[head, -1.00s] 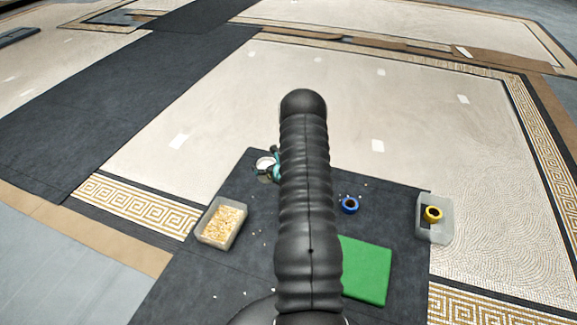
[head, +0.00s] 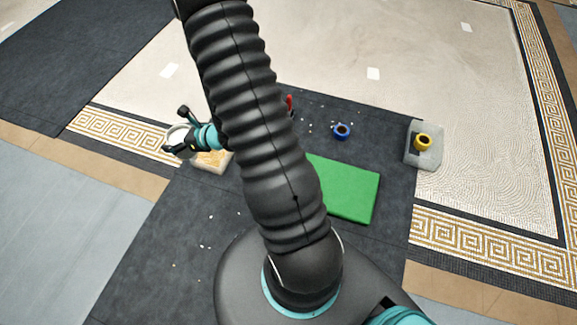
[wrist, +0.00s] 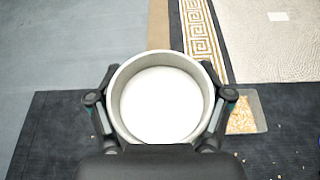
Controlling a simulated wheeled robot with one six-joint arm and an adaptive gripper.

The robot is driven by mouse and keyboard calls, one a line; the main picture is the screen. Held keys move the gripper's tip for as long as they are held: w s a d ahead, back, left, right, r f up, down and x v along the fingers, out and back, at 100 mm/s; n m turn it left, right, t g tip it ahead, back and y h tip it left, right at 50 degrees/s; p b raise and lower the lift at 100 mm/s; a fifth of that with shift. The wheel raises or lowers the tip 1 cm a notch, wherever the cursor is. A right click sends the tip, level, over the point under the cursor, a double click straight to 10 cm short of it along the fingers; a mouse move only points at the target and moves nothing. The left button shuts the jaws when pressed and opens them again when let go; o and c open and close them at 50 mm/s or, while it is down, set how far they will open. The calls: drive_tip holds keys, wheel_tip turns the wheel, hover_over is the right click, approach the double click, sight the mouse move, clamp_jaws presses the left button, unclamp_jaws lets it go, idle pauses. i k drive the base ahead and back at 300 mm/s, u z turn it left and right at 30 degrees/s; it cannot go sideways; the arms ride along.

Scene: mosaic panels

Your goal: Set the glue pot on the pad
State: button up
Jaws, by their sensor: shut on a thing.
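The glue pot is a round pale pot with white contents. In the wrist view the glue pot (wrist: 160,105) sits between both fingers of my gripper (wrist: 161,100), and it looks level. In the head view my gripper (head: 180,146) holds the glue pot (head: 177,137) at the left, in the air near the box of chips. The green pad (head: 345,190) lies flat on the dark mat, right of my arm, well away from the pot. My arm hides the pad's left edge. The pad's top is bare where I see it.
A box of tan chips (head: 216,161) stands under and beside my gripper. A blue ring (head: 341,131) lies behind the pad. A grey tray (head: 428,160) with a yellow ring (head: 422,142) stands at right. A red object (head: 290,104) shows behind my arm. Loose chips dot the mat.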

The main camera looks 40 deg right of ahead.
sight(347, 189)
drive_tip(key=k, duration=0.35)
drive_tip(key=z, duration=2.2)
drive_tip(key=k, duration=0.85)
drive_tip(key=u, duration=1.2)
drive_tip(key=i, duration=0.5)
drive_tip(key=z, duration=0.1)
